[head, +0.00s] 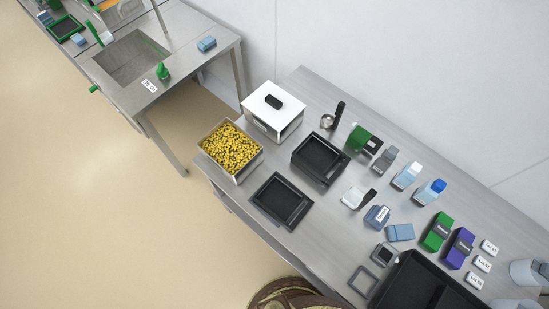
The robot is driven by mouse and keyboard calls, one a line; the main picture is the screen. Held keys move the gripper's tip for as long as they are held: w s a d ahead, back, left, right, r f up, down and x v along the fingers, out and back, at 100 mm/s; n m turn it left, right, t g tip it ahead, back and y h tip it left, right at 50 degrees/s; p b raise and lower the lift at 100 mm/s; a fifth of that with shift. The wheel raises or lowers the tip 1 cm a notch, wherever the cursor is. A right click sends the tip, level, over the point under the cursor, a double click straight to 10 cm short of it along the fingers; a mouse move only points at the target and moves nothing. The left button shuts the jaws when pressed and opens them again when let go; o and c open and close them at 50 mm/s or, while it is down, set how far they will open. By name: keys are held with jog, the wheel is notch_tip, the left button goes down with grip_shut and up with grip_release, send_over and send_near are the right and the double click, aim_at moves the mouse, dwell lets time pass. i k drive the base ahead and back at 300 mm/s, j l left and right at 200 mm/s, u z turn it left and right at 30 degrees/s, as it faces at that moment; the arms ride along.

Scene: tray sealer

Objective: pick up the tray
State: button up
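Two small black rectangular trays are on the steel table in the head view. One shallow black tray (262,190) lies flat near the table's front edge, in front of the other. The second black tray (299,155) looks deeper and sits behind it, further right. I cannot tell which one the task means. A much larger black tray (399,262) is at the lower right, partly cut off by the frame. My gripper is not in view, and nothing is seen touching the trays.
A metal pan of yellow pieces (257,160) and a white-topped box (275,108) stand left of the trays. A green block (359,138), several bottles, and green and purple boxes (459,248) stand right. A sink table (190,75) is at upper left. Floor in front is clear.

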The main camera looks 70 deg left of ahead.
aim_at(278, 197)
jog(key=k+j+u, duration=0.1)
jog(key=u, duration=2.25)
